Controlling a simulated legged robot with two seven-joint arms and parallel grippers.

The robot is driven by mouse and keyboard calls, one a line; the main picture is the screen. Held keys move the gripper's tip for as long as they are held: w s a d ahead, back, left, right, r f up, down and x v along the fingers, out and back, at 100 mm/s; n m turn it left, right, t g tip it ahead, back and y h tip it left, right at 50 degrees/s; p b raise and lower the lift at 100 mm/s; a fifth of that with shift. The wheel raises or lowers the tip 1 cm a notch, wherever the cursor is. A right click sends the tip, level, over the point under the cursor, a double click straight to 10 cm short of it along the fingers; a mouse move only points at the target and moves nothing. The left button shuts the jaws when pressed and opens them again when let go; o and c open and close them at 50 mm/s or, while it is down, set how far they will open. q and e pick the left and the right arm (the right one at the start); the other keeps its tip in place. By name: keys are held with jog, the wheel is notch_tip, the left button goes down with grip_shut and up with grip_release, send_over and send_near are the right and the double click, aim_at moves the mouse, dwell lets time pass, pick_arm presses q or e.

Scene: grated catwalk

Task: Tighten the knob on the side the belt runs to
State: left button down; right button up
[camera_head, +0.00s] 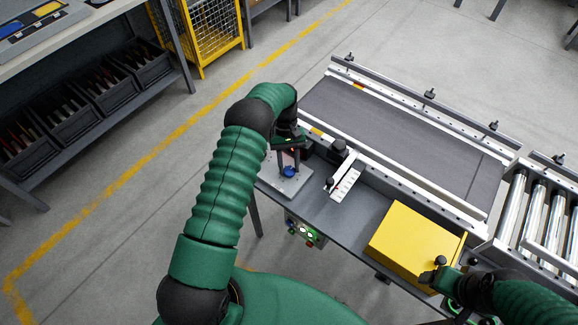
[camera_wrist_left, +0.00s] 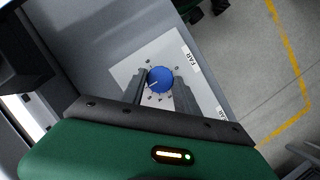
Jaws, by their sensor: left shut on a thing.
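A blue knob (camera_wrist_left: 160,79) with a white pointer line sits on a pale plate (camera_wrist_left: 136,64) with dial marks. One label on the plate reads FAR; a second is only partly visible. In the head view the blue knob (camera_head: 290,172) is on a plate at the left end of the bench beside the belt (camera_head: 390,118). My left gripper (camera_wrist_left: 160,88) is shut on the blue knob, one finger on each side. The belt is dark and flat; its running direction does not show.
A yellow box (camera_head: 405,238) stands on the bench near my right arm. A white scale (camera_head: 347,180) and a black knob (camera_head: 339,147) are right of the plate. Metal rollers (camera_head: 535,205) adjoin the belt's right end. A control box (camera_head: 303,232) hangs below the bench.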

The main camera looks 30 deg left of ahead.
pick_arm(q)
jog(key=shift+w+a+r, duration=0.15)
jog(key=shift+w, duration=0.1)
jog(key=c, duration=1.2)
grip_release()
jog(key=shift+o, duration=1.4)
jog(key=shift+s, duration=0.1)
